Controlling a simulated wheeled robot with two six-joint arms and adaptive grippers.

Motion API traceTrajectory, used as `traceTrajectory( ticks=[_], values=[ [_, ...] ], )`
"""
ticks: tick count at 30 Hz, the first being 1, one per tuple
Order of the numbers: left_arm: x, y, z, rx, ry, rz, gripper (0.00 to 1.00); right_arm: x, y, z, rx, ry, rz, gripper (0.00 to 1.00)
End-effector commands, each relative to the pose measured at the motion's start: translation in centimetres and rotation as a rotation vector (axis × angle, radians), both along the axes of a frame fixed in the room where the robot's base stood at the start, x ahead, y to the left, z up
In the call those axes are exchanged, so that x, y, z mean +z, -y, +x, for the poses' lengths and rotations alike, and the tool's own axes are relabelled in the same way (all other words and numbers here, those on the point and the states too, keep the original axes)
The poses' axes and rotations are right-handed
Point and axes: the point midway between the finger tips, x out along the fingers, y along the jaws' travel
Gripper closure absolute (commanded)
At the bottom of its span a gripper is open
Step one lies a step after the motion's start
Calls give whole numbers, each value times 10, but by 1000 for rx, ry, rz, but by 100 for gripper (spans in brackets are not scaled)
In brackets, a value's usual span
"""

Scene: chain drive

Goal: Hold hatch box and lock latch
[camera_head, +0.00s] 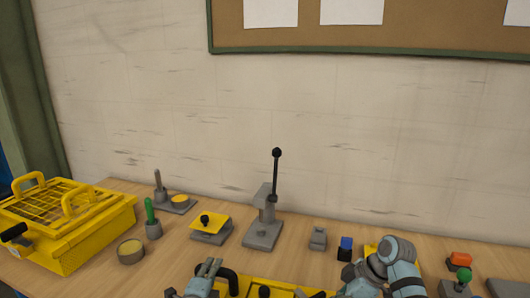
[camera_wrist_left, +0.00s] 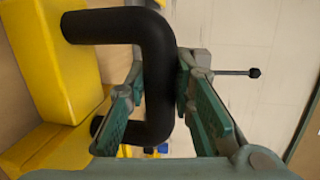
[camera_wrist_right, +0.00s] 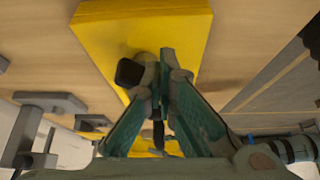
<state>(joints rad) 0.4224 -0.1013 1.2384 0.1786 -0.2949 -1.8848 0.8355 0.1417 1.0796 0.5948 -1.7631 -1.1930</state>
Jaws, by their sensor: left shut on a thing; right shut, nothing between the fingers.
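The yellow hatch box (camera_head: 280,285) shows at the bottom edge of the head view, cut off below. Its black bent handle (camera_wrist_left: 155,60) runs between the fingers of my left gripper (camera_wrist_left: 160,75), which is shut on it. In the head view this gripper (camera_head: 207,270) is beside the handle (camera_head: 231,277). In the right wrist view my right gripper (camera_wrist_right: 160,65) is shut and empty, its tips over a yellow surface (camera_wrist_right: 170,35). A dark knob (camera_wrist_right: 130,72) with a grey part, possibly the latch, is close beside the tips. I cannot tell whether they touch.
A yellow crate (camera_head: 95,228) stands at the left. Behind the box stand a green-handled tool (camera_head: 151,220), a yellow-plated fixture (camera_head: 209,223), a lever press (camera_head: 264,225) and a blue-topped block (camera_head: 345,247). Orange and green knobbed pieces (camera_head: 461,260) are at the right.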

Motion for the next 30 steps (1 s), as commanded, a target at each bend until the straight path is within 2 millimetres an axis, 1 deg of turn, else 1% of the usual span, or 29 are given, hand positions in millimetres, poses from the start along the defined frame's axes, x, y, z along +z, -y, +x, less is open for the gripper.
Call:
traceTrajectory(
  ticks=[14, 30],
  values=[
    [0, 0, 0, -1, -1, 3, 100, 0, 1, 2, 0, 1, 0, 100],
    [0, 0, 0, -1, -1, 3, 100, 0, 9, 15, -1, 0, 0, 100]
  ],
)
